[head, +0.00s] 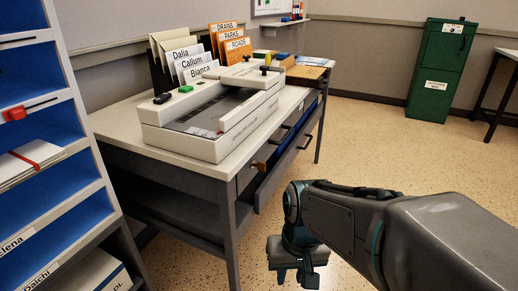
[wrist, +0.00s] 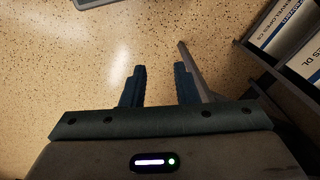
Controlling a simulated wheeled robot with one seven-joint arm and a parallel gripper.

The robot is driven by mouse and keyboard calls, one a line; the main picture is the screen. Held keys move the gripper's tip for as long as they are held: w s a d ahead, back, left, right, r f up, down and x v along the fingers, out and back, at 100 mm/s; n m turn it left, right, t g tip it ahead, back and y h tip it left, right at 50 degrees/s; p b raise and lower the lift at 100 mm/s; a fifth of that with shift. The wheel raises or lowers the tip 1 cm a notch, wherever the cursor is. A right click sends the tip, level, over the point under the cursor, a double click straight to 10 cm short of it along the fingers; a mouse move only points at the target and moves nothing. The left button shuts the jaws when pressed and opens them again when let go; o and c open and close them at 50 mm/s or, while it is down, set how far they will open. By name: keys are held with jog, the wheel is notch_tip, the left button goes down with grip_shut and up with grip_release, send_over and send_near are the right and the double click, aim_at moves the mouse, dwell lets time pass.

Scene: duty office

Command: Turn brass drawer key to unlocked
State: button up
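The brass key (head: 258,166) is a small brass-coloured piece on the front of the grey desk (head: 228,190), near its left front leg, beside the dark drawer fronts (head: 285,152). Its turn position is too small to tell. My gripper (head: 294,274) hangs pointing down over the floor, in front of the desk and to the right of and lower in the picture than the key, apart from it. In the wrist view my gripper (wrist: 160,86) has its two fingers spread with only speckled floor between them. The key does not show in the wrist view.
A white machine (head: 205,125) and file holders (head: 195,60) stand on the desk. A blue-lined shelf unit (head: 35,110) is at the left. Labelled envelope boxes (wrist: 285,22) are close at right in the wrist view. A green cabinet (head: 440,70) stands behind; the floor between is clear.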

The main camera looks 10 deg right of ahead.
jog(key=w+r+m+y+p, duration=0.55)
jog(key=w+m+y, duration=0.5)
jog(key=m, duration=0.45)
jog(key=w+d+r+m+t+y+p, duration=0.3)
jog(key=w+d+m+t, duration=0.65)
jog(key=d, duration=0.25)
jog(key=r+b+x, duration=0.1)
jog(key=b+x, duration=0.3)
jog(key=x, duration=0.9)
jog(key=shift+f+t, duration=0.2)
jog(key=shift+t, duration=0.25)
jog(key=shift+a, duration=0.1)
grip_shut()
